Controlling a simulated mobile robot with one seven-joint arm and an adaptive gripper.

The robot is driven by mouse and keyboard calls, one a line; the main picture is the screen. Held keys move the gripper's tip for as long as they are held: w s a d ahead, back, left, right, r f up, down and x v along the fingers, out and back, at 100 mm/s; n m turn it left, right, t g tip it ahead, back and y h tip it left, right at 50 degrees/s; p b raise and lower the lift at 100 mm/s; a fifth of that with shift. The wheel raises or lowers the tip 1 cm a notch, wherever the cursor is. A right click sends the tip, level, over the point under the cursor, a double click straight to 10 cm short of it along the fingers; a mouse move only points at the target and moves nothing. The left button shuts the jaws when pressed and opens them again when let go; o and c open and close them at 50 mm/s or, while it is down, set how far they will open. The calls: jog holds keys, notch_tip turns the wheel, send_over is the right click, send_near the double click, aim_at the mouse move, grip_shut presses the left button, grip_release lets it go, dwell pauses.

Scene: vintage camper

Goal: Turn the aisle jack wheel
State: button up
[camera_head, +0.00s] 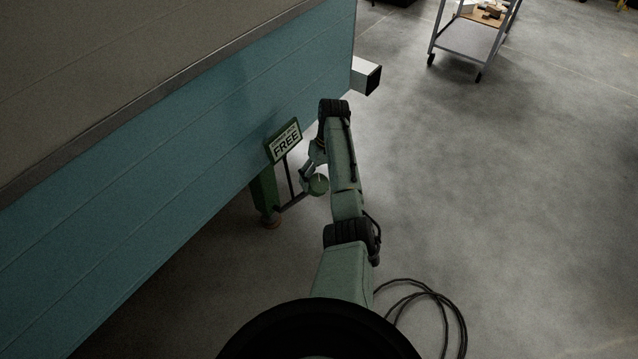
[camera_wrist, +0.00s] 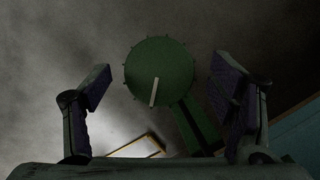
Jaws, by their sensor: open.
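The jack wheel (camera_head: 319,185) is a small green disc at the end of a dark arm on the green jack (camera_head: 264,190), beside the blue camper side. In the wrist view the wheel (camera_wrist: 170,62) faces me, with small knobs around its rim and a pale straight mark from near its centre to the lower edge. My gripper (camera_head: 309,172) is open near the wheel, partly hidden by my arm in the head view. In the wrist view its two fingers (camera_wrist: 164,78) stand apart on either side of the wheel, with gaps and no visible contact.
A sign reading "FREE" (camera_head: 285,142) stands above the jack, close to my wrist. The blue camper wall (camera_head: 180,135) bounds the left, and a square beam end (camera_head: 367,77) sticks out. A cable (camera_head: 435,292) lies on the floor. A cart (camera_head: 468,42) stands far off; the floor at right is clear.

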aim_at(324, 179)
jog(key=v, duration=0.9)
jog(key=shift+r, duration=0.35)
jog(key=shift+w, duration=0.1)
